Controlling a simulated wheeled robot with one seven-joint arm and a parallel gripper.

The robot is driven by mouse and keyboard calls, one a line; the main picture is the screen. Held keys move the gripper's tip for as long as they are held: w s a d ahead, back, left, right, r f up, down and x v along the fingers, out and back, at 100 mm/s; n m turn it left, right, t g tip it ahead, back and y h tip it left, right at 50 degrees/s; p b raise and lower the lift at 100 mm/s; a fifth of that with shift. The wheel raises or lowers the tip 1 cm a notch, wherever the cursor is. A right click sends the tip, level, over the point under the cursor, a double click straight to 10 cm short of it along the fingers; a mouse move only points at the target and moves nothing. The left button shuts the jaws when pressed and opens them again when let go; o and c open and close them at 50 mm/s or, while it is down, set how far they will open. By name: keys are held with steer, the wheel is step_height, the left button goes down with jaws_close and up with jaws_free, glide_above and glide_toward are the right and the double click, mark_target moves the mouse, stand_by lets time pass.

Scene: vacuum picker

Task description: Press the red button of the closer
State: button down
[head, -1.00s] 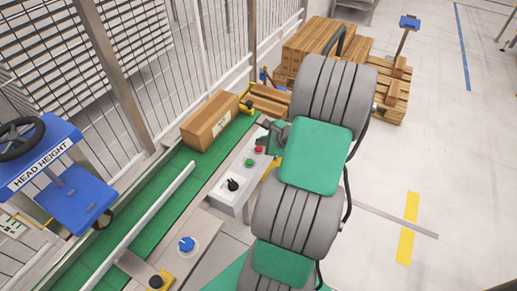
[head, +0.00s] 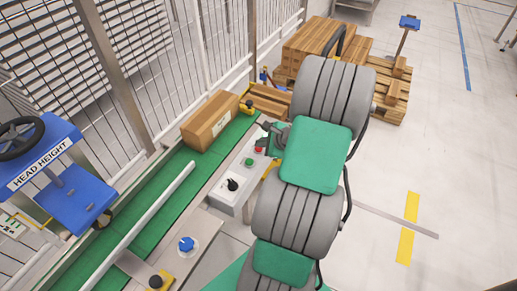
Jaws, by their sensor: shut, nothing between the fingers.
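The closer's control box (head: 224,192) is a pale box beside the green conveyor. On its top are a red button (head: 258,150), a green button (head: 249,162) and a black knob (head: 233,184). My gripper (head: 262,144) is shut and empty, with its tips right over or beside the red button. The button shows partly at the lower edge of the fingers. I cannot tell whether the tips touch it. My grey and green arm hides what lies to the right of the box.
A cardboard box (head: 210,121) sits on the green conveyor (head: 150,217). A blue knob (head: 186,244) is on a nearer panel. A blue head-height stand (head: 50,165) is at the left. Pallets with cartons (head: 312,46) stand behind. Open floor lies to the right.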

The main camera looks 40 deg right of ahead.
mark_target(261, 150)
steer(key=shift+f, duration=0.35)
stand_by(0.4)
steer(key=shift+r+p, duration=0.7)
steer(key=shift+r, duration=0.1)
step_height(261, 150, up, 5)
steer(key=p, duration=0.4)
steer(key=shift+r+p, duration=0.1)
steer(key=shift+p, duration=0.3)
stand_by(0.3)
